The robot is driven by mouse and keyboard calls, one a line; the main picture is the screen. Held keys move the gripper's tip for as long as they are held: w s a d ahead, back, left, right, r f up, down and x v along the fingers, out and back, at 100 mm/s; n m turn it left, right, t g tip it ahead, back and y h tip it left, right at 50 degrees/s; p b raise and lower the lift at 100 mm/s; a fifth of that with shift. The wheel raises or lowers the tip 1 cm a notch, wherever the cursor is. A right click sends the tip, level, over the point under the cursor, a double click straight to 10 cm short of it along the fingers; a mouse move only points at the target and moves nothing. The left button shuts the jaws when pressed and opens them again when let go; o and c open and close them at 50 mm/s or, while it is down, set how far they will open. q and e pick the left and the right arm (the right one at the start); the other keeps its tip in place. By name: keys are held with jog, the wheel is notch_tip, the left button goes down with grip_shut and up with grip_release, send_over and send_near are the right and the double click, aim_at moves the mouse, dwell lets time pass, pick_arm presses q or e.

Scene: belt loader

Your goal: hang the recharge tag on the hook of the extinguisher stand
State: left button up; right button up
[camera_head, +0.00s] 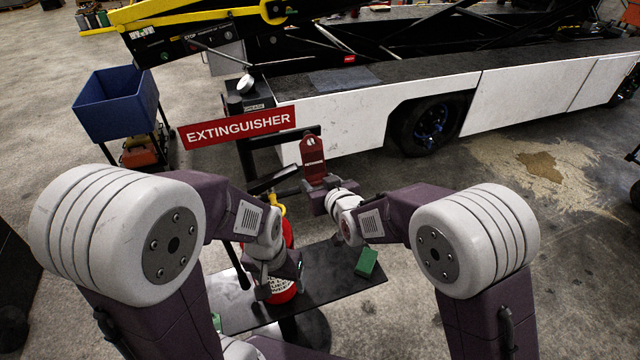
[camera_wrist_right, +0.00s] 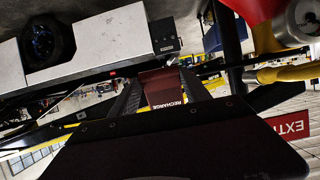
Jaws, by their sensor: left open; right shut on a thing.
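The red recharge tag (camera_head: 314,160) stands upright in my right gripper (camera_head: 318,188), which is shut on its lower part. In the right wrist view the tag (camera_wrist_right: 161,88) shows between the two fingers. The tag is in front of the end of a dark bar (camera_head: 285,138) on the extinguisher stand, right of its red sign (camera_head: 240,128). The hook itself is not clear, and I cannot tell whether the tag touches it. My left gripper (camera_head: 277,275) is open, low beside the red extinguisher (camera_head: 283,294), partly hiding it.
A dark shelf (camera_head: 235,312) spreads around the extinguisher, with a green block (camera_head: 367,261) on its right part. A white belt loader (camera_head: 340,120) stands behind. A blue bin (camera_head: 115,105) is at the left. Open floor lies to the right.

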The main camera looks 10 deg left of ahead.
dwell(0.3)
jog(key=o, duration=1.3)
jog(key=shift+o, duration=0.5)
jog(key=shift+w+d, duration=0.1)
jog(key=shift+d, duration=0.05)
